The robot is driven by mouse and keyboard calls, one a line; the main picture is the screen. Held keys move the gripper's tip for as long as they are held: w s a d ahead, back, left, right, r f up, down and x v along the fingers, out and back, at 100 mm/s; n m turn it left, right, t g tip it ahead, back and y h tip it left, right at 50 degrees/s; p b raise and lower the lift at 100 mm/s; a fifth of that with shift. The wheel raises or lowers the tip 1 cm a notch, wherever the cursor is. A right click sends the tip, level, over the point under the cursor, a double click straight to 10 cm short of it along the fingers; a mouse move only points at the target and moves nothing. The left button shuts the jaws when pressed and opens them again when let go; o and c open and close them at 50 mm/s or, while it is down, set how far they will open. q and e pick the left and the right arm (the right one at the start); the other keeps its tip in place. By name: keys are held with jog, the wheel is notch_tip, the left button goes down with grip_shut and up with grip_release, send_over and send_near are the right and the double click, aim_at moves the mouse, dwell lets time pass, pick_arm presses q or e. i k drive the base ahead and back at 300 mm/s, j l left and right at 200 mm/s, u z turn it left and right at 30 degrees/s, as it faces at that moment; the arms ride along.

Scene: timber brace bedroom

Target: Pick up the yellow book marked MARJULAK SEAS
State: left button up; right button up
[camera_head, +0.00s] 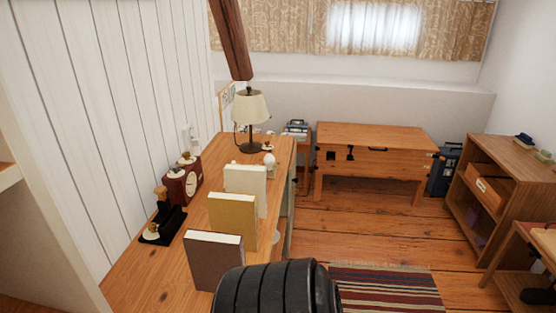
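A yellow book (232,220) stands upright on the wooden desk (160,271), its broad cover facing me. No lettering on it is readable from here, so I cannot confirm the title MARJULAK SEAS. A brown book (214,262) stands upright in front of it, nearer to me, and overlaps its lower left part. A cream book (246,181) stands upright behind it. Neither of my grippers shows in this view.
A dark red clock (181,186) and a black stand (162,225) sit along the desk's wall side. A lamp (251,109) stands at the far end. A black ribbed shape covers the bottom centre. A striped rug (387,286) lies on the floor to the right.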

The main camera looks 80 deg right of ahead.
aim_at(228, 212)
jog(key=z, duration=2.35)
jog(key=u, duration=0.4)
jog(key=l+u, duration=0.15)
jog(key=u, duration=0.2)
jog(key=i+l+u, duration=0.1)
jog(key=u, duration=0.3)
jog(key=l+u, duration=0.1)
jog(key=u, duration=0.25)
jog(key=l+u, duration=0.2)
jog(key=l, duration=0.2)
jog(key=l+u, duration=0.2)
jog(key=l, duration=0.2)
jog(key=k+l+u, duration=0.15)
jog(key=l, duration=0.2)
jog(key=k+l+u, duration=0.2)
jog(key=l, duration=0.2)
jog(key=l+u, duration=0.2)
jog(key=l, duration=0.2)
jog(key=k+l+u, duration=0.2)
jog(key=l, duration=0.15)
jog(key=k+l+u, duration=0.2)
jog(key=i+l, duration=0.1)
